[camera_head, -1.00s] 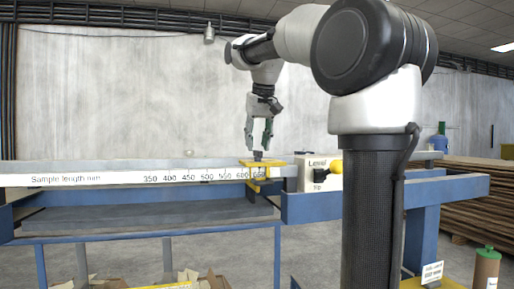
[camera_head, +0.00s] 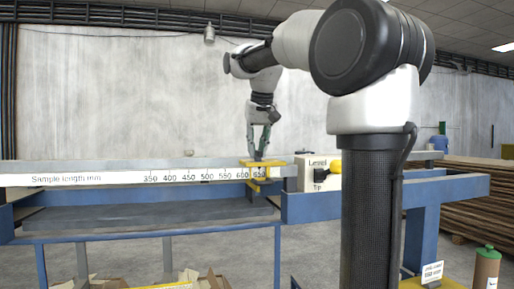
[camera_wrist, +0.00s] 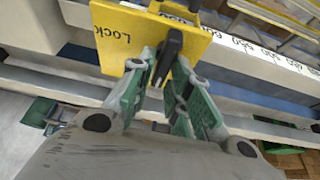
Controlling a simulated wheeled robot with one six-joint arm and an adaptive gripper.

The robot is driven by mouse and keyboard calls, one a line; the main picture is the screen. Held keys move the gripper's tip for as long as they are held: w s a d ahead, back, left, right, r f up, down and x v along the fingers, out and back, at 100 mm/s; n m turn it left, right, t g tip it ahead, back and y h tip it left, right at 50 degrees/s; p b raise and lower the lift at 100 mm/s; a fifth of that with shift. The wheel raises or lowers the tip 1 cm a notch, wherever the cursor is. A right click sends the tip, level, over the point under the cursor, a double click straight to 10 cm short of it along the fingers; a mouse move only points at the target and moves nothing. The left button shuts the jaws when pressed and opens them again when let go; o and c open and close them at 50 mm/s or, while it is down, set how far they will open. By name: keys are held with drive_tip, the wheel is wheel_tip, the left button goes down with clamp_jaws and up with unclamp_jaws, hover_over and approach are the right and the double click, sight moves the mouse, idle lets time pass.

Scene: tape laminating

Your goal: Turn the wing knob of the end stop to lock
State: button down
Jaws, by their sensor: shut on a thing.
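The yellow end stop (camera_head: 247,163) sits on the measuring rail near the 600–650 marks. In the wrist view its yellow plate (camera_wrist: 118,52) carries the word "Lock". The dark wing knob (camera_wrist: 171,44) stands up from this plate, between the green pads of my gripper (camera_wrist: 167,66). My gripper is shut on the knob, with its fingertips close to the plate. In the head view my gripper (camera_head: 258,152) points down at the end stop from above, and the knob is hidden between the fingers.
The rail (camera_head: 110,178) has a length scale and runs left along the blue bench. Open cartons (camera_head: 205,281) lie below the bench. The air above the rail is clear.

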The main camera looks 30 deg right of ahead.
drive_tip(key=m+g+h, duration=0.1)
drive_tip(key=m, duration=0.3)
drive_tip(key=shift+d, duration=0.1)
drive_tip(key=m, duration=0.2)
drive_tip(key=m+g+h, duration=0.1)
drive_tip(key=m, duration=0.1)
drive_tip(key=shift+s+d+m+h, duration=0.15)
drive_tip(key=shift+m+h, duration=0.15)
drive_tip(key=m+g, duration=0.1)
drive_tip(key=m, duration=0.1)
drive_tip(key=m+g, duration=0.1)
drive_tip(key=m, duration=0.1)
drive_tip(key=shift+s+m+h, duration=0.15)
drive_tip(key=shift+m+h, duration=0.15)
drive_tip(key=shift+s+m+g, duration=0.2)
drive_tip(key=shift+m+g, duration=0.6)
drive_tip(key=shift+m, duration=1.4)
drive_tip(key=c, duration=1.5)
unclamp_jaws()
